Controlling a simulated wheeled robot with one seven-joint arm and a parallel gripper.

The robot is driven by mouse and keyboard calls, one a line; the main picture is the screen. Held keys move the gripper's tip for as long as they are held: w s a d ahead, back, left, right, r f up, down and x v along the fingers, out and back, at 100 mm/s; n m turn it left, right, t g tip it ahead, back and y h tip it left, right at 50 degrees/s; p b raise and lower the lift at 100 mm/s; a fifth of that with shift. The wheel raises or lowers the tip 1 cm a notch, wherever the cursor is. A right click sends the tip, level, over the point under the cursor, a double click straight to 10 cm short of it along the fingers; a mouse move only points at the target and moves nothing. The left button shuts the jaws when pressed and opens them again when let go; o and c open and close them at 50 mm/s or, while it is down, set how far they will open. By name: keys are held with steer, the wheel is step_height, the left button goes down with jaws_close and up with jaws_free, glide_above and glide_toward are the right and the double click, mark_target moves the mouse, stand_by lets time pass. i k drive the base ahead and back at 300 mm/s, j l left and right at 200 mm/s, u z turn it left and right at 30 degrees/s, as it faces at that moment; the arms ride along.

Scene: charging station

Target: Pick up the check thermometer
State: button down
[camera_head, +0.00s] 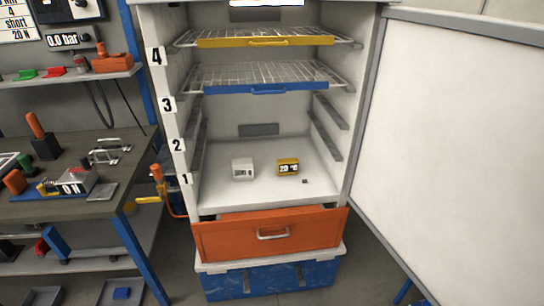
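Two small box-shaped devices stand on the floor of the open white cabinet (215,195). The left one is a white device (242,168) with a small dark display too small to read. The right one is a yellow device (288,167) with a dark display that seems to read 20 °C. They stand apart from each other. I cannot tell from labels which is the check thermometer. A tiny dark item (305,181) lies in front of the yellow device. My gripper is not in view.
Above are a blue-fronted wire shelf (262,88) and a yellow-fronted one (265,42). The cabinet door (460,130) stands open at right. Below are an orange drawer (225,242) and a blue bin (270,280). A cluttered workbench (100,205) stands left.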

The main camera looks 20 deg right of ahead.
mark_target(290, 165)
steer(key=i+j+z, duration=0.45)
steer(key=i+j, duration=0.2)
steer(key=i+j+z, duration=0.2)
steer(key=i+j, duration=0.15)
steer(key=i+j+z, duration=0.25)
steer(key=j, duration=0.25)
steer(key=i+j+z, duration=0.2)
steer(key=j, duration=0.25)
